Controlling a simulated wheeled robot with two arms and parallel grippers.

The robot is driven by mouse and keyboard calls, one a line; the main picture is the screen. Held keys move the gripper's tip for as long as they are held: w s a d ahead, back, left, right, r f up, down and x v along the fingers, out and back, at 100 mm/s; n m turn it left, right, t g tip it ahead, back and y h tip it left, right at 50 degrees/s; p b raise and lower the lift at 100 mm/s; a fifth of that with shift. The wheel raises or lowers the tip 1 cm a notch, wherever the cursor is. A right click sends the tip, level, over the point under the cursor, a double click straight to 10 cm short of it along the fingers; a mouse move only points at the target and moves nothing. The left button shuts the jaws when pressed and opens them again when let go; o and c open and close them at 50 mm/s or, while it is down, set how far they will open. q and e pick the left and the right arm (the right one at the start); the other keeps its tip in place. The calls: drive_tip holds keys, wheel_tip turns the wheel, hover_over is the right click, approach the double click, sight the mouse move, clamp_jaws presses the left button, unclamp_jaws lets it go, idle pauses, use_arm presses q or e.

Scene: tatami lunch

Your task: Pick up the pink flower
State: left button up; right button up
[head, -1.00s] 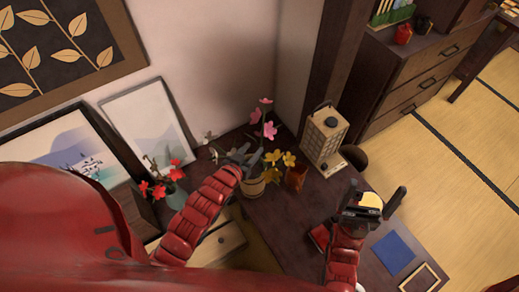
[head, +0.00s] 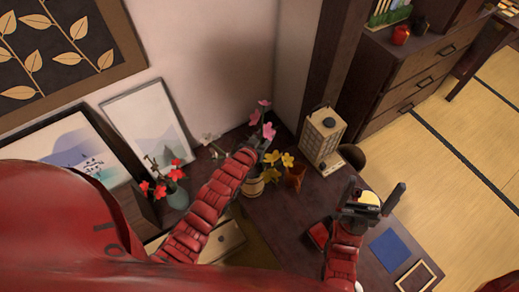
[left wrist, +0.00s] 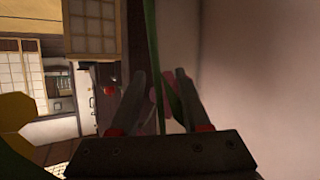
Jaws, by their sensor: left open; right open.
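The pink flower (head: 268,131) stands in a tan pot (head: 253,187) with white and yellow flowers, near the wall corner. My left gripper (head: 262,146) is at the pink blooms, its fingers partly hidden there. In the left wrist view, my left gripper (left wrist: 160,88) is open, with a green stem (left wrist: 155,60) running between its fingers and dim pink petals (left wrist: 171,112) behind. I cannot tell whether the fingers touch the stem. My right gripper (head: 376,198) is open over the dark table, at the right, away from the flowers.
A lantern (head: 322,136) and a small orange-brown cup (head: 295,176) stand right of the pot. A vase (head: 176,196) with red flowers is on the left, before leaning framed pictures (head: 150,125). A blue square (head: 392,249) lies at the lower right.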

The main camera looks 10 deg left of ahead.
use_arm(q)
clamp_jaws()
idle(0.4)
drive_tip(key=w+r+p, duration=0.3)
drive_tip(key=r+p, duration=0.3)
drive_tip(key=r, duration=4.4)
drive_tip(key=shift+w+r, duration=0.2)
